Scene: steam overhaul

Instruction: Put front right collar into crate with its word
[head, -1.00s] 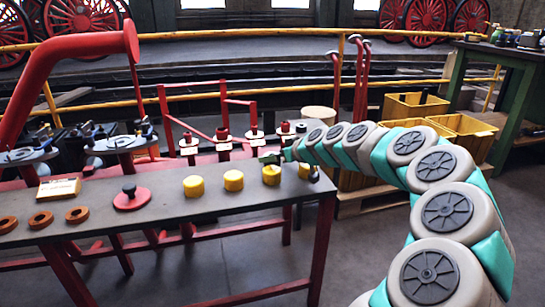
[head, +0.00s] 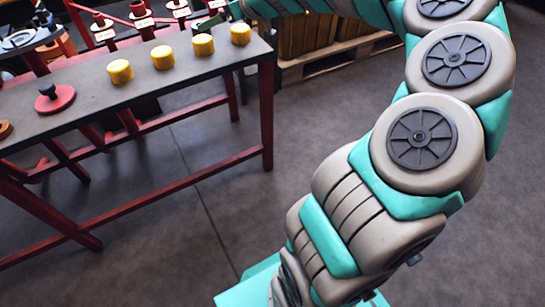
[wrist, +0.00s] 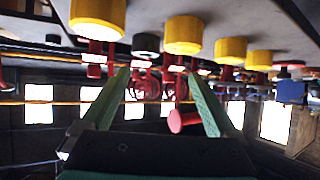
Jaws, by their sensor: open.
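Several yellow collar-like cylinders stand in a row on the grey bench (head: 95,107). The rightmost one (head: 240,34) is near the bench's right end, with others (head: 203,44) to its left. In the wrist view, which appears upside down, the yellow cylinders (wrist: 182,35) hang in a row past the fingertips. My gripper (wrist: 158,76) is open, with nothing held between its fingers. In the head view it is mostly hidden at the top edge, beyond the rightmost cylinder. Yellow crates (head: 302,38) show partly at the top; no word on them is readable.
A red disc with a black knob (head: 55,98) lies on the bench's left part. Red stands with white labels (head: 103,30) stand behind the bench. A wooden pallet (head: 340,55) lies under the crates. The floor right of the bench is clear apart from my arm.

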